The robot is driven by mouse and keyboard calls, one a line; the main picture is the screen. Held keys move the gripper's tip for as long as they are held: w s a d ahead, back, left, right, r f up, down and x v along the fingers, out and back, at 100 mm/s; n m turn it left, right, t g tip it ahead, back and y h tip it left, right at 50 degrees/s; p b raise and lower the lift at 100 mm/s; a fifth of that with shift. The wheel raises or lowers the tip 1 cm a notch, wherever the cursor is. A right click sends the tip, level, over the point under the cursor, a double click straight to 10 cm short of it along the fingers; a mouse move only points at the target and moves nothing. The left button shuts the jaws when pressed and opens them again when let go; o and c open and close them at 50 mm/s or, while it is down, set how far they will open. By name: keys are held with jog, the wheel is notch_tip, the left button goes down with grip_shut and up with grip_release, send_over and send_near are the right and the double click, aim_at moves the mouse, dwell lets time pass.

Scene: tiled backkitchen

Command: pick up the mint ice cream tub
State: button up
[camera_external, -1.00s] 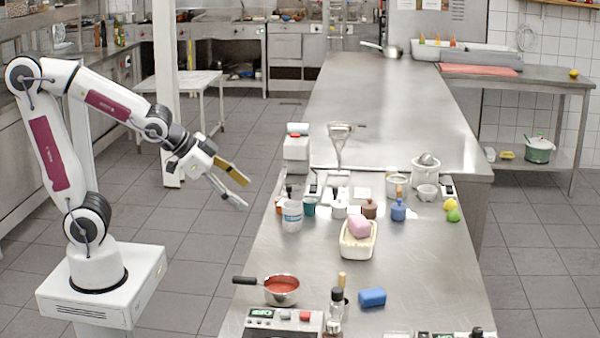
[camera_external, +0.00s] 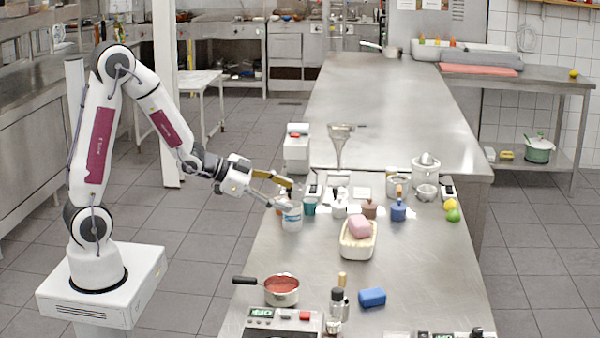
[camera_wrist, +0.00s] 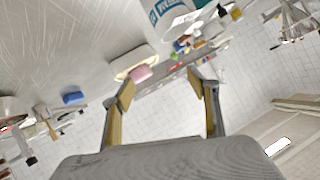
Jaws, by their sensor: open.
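The white tub with a blue-teal label (camera_external: 292,218) stands upright near the left edge of the steel counter; I take it for the mint ice cream tub. It also shows in the wrist view, where the tub (camera_wrist: 172,12) is cut off by the top edge. My gripper (camera_external: 286,194) is open and empty, reaching in from the left at the tub's upper part. In the external view the fingers overlap the tub's rim, so contact is unclear. In the wrist view the fingertips of my gripper (camera_wrist: 164,90) are apart, with the tub beyond them, not between them.
A teal container (camera_external: 309,207) stands close to the tub's right. A white box-shaped device (camera_external: 296,155) is behind it. A cream dish (camera_external: 357,251) holding a pink block (camera_external: 358,227) is to the right. A red-filled pan (camera_external: 282,290) is in front. The counter between is clear.

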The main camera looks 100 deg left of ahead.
aim_at(290, 216)
jog(key=a+f+t, duration=0.1)
jog(key=a+f, duration=0.1)
jog(key=s+a+f+t+h, duration=0.1)
jog(key=f, duration=0.1)
jog(key=shift+a, duration=0.35)
jog(key=shift+s+a+f+t, duration=0.25)
jog(key=shift+s+a+t, duration=0.15)
jog(key=shift+t, duration=0.2)
jog(key=shift+s+a+f+n+t, duration=0.15)
jog(key=shift+s+a+n+t, duration=0.15)
jog(key=shift+s, duration=0.2)
jog(key=shift+s+a+f+n+t, duration=0.1)
jog(key=shift+s+a+n+t, duration=0.15)
jog(key=shift+s, duration=0.2)
jog(key=shift+s+d+f+n+t, duration=0.1)
jog(key=shift+s+f+n+t, duration=0.3)
jog(key=shift+s, duration=0.2)
jog(key=shift+s+f+n+t, duration=0.15)
jog(key=shift+s+f+n, duration=0.1)
jog(key=shift+s+f, duration=0.3)
jog(key=shift+r, duration=0.1)
jog(key=shift+w+a, duration=0.2)
jog(key=shift+w, duration=1.05)
